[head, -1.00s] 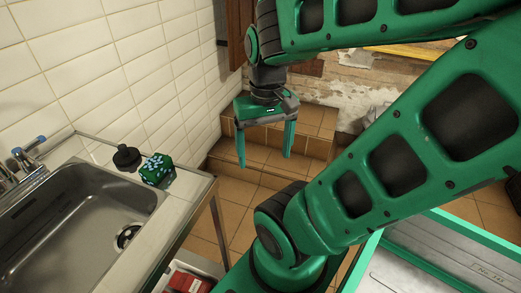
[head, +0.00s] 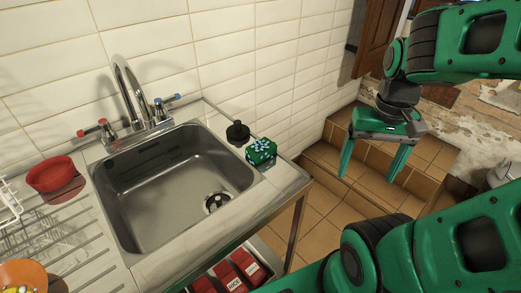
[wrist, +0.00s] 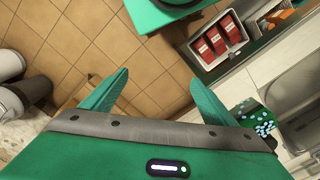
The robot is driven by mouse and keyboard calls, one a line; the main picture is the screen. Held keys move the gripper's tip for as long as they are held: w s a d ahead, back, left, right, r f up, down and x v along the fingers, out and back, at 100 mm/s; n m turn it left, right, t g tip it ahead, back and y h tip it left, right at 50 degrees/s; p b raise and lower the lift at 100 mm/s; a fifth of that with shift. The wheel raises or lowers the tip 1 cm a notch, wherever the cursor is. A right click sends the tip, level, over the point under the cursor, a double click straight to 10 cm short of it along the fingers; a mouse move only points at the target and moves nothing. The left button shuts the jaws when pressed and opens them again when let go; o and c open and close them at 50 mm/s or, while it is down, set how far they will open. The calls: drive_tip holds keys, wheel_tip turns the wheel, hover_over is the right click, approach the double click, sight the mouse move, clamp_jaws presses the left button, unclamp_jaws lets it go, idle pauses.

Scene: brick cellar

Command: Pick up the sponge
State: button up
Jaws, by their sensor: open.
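A small green block with pale blue spots (head: 261,151) sits on the counter at the right rim of the sink. It is the likeliest sponge, but its material is hard to tell. It also shows at the right of the wrist view (wrist: 252,118), partly behind my gripper's body. My gripper (head: 372,177) is open and empty, pointing down to the right of the counter, apart from the block. Its two green fingers (wrist: 160,85) are spread over the tiled floor in the wrist view.
A steel sink (head: 165,185) with a tap (head: 130,90) stands left of the block. A black knob-like object (head: 238,132) is beside the block. A red bowl (head: 52,174) and an orange dish (head: 22,274) lie at left. Red packets (head: 232,276) are below the counter. A tiled wall (head: 230,60) rises behind.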

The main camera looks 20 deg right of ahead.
drive_tip(key=shift+c, duration=1.1)
drive_tip(key=shift+a+r+n, duration=0.15)
drive_tip(key=shift+r+n, duration=0.45)
drive_tip(key=shift+n, duration=0.1)
drive_tip(key=shift+c, duration=0.9)
wheel_tip(320, 180, up, 3)
drive_tip(key=n, duration=2.7)
hover_over(263, 145)
drive_tip(key=shift+r, duration=0.1)
drive_tip(key=shift+f, duration=5.05)
